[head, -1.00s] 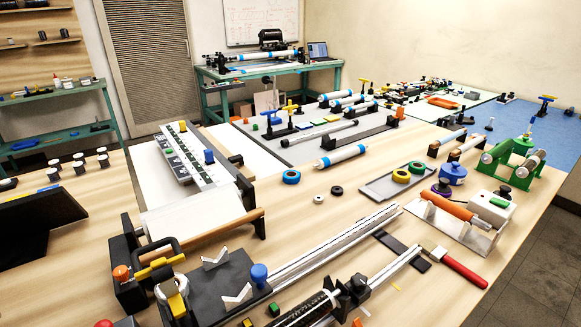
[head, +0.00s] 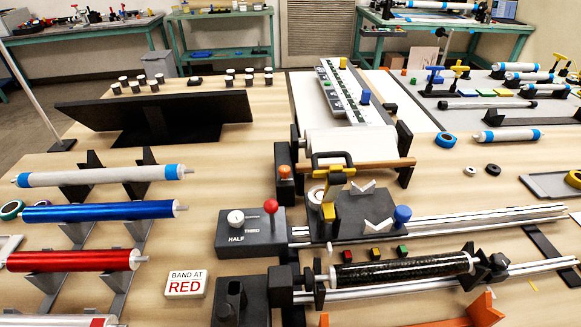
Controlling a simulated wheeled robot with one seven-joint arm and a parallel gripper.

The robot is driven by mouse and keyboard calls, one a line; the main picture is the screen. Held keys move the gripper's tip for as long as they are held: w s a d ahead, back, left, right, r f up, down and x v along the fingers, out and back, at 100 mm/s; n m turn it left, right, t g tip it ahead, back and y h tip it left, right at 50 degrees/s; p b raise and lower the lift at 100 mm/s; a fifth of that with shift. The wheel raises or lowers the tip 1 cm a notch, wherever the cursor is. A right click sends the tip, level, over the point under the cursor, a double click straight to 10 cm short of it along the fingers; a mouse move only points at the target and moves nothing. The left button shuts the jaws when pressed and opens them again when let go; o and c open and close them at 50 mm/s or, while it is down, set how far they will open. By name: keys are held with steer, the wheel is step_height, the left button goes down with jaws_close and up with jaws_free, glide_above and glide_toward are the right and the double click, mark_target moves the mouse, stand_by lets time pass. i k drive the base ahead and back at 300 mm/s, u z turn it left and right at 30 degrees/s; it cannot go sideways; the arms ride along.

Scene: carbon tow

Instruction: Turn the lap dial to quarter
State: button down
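The lap dial (head: 236,218) is a small white round dial on top of a dark grey box (head: 262,243), left of centre in the head view. The word HALF is on the box below the dial and THIRD is to its lower right. I cannot read a quarter mark. The dial is too small to tell where it points. A red ball knob (head: 270,206) on a stem stands on the same box, right of the dial. My gripper is not in view.
Rails (head: 440,225) run right from the box, with a carriage holding a yellow-and-black clamp (head: 328,195) and a blue knob (head: 402,214). A black tube (head: 400,270) lies in front. Wrapped rollers and a BAND AT RED sign (head: 186,283) are at left. Bare wood shows left of the box.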

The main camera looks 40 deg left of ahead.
mark_target(236, 219)
steer(key=u, duration=1.35)
